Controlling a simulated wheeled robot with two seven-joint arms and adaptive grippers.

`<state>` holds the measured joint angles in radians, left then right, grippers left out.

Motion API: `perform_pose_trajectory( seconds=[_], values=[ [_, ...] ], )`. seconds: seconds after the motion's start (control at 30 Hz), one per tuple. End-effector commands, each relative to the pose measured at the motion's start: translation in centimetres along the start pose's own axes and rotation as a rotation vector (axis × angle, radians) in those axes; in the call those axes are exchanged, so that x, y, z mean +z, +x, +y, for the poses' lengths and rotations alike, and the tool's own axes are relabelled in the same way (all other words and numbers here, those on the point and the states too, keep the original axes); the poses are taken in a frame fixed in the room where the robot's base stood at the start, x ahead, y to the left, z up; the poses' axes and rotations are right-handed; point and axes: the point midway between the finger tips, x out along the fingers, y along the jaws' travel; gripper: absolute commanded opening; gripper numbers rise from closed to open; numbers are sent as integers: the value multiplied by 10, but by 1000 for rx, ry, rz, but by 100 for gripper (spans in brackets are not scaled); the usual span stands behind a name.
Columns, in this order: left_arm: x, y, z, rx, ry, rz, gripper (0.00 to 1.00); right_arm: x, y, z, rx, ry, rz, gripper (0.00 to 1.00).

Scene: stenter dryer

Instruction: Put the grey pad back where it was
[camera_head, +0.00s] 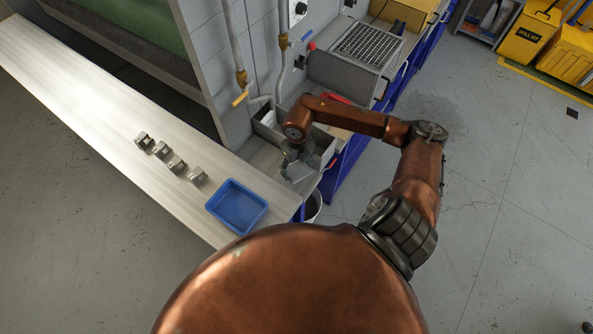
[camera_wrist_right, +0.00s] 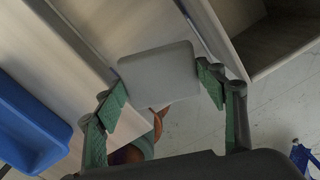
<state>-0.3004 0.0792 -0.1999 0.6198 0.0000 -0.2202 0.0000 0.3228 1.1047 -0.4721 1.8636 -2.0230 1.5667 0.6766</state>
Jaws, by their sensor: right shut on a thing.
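The grey pad (camera_wrist_right: 157,72) is a flat, rounded rectangle in the right wrist view. My right gripper (camera_wrist_right: 163,84) is shut on it, one green-padded finger at each side edge. In the head view the right gripper (camera_head: 291,158) is over the right end of the bench, by a grey open-topped box. A small pale patch under the fingers there may be the pad, but it is too small to tell. Whether the pad touches anything beneath it I cannot tell. My left gripper is not in view.
A blue tray (camera_head: 237,207) lies on the long pale bench (camera_head: 75,105), with several small metal blocks (camera_head: 177,165) left of it. Pipes with a yellow-handled valve (camera_head: 240,95) stand behind the gripper. A grey box with a grille (camera_head: 367,48) is further back.

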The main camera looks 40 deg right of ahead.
Motion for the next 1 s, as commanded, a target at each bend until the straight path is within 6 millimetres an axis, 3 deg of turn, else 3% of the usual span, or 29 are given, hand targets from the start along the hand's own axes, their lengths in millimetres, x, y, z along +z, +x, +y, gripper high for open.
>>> perform_pose_trajectory(
  seconds=[0.17, 0.4, 0.77, 0.8, 0.9, 1.0],
  values=[
    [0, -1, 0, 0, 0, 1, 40, 7, 8, -1, 0, 1, 1, 42],
    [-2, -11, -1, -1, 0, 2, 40, 7, 38, -1, -1, 0, 3, 42],
    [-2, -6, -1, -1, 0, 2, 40, 8, 44, -1, -2, -1, 0, 42],
    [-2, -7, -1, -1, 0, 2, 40, 8, 44, -1, -2, -1, 0, 66],
    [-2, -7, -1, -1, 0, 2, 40, 8, 43, -1, -2, 0, 0, 72],
    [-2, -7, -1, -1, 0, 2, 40, 8, 43, -1, -2, 0, 0, 72]
  ],
)
